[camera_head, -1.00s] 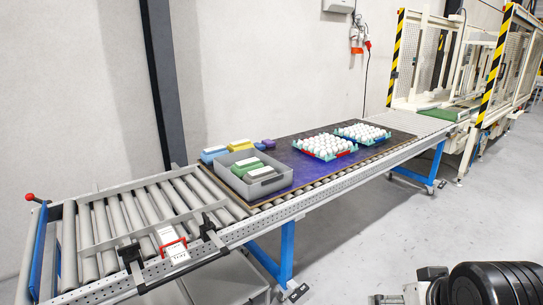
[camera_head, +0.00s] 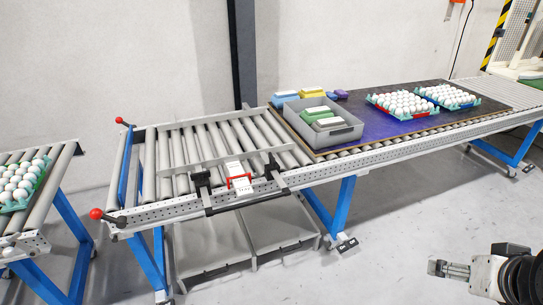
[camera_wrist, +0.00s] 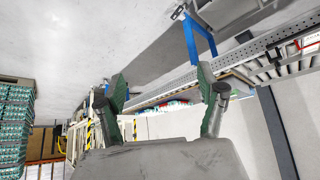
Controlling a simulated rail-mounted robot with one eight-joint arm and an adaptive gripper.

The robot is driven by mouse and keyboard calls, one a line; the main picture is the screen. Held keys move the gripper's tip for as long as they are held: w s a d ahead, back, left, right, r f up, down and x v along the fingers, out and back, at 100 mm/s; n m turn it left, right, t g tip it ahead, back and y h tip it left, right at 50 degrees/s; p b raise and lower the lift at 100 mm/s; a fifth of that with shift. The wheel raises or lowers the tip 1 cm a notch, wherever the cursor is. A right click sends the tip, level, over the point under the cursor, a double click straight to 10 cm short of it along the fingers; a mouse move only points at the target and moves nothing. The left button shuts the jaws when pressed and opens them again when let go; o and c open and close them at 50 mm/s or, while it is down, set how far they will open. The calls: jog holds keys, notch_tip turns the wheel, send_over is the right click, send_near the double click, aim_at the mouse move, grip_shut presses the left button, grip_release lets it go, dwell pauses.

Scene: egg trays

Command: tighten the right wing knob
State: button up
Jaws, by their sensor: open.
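Two black brackets sit on the near rail of the roller conveyor, a left bracket (camera_head: 201,183) and a right bracket (camera_head: 274,168). A thin bar joins them. The wing knobs are too small to make out; the right one seems to belong at the right bracket, but I cannot be sure. A red and white holder (camera_head: 239,178) stands between the brackets. My gripper (camera_head: 434,267) is at the lower right of the head view, over bare floor and far from the brackets. In the wrist view my gripper (camera_wrist: 161,80) has its two fingers spread with nothing between them.
The conveyor carries a grey bin (camera_head: 345,133) with coloured packs and two egg trays (camera_head: 378,99) further right. Red ball handles (camera_head: 96,214) stick out at its left end. Another conveyor (camera_head: 50,237) with an egg tray is at far left.

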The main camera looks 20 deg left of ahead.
jog(key=shift+w+r, duration=0.15)
jog(key=shift+r, duration=0.05)
jog(key=shift+c, duration=1.2)
jog(key=shift+n+g, duration=0.3)
jog(key=w+r, duration=0.1)
jog(key=w+a+r, duration=0.1)
jog(key=w+r, duration=0.1)
jog(key=w+a+r, duration=0.1)
jog(key=shift+w+r+p, duration=0.2)
jog(key=shift+r+p, duration=0.05)
jog(key=shift+p, duration=0.1)
jog(key=c, duration=0.6)
jog(key=w+a+r+n+g+p, duration=0.1)
jog(key=w+a+r, duration=0.25)
jog(key=w, duration=0.25)
jog(key=w+a+r+g+y, duration=0.1)
jog(key=w+a+r, duration=0.25)
jog(key=w, duration=0.25)
jog(key=w+a+r+n+p, duration=0.1)
jog(key=w+a+r, duration=0.1)
jog(key=w+a, duration=0.3)
jog(key=n+g+h+p, duration=0.1)
jog(key=n+g+p, duration=0.3)
jog(key=n+g, duration=0.1)
send_over(272, 157)
notch_tip(272, 157, down, 16)
notch_tip(272, 157, down, 13)
jog(key=shift+f, duration=0.2)
jog(key=shift+c, duration=0.3)
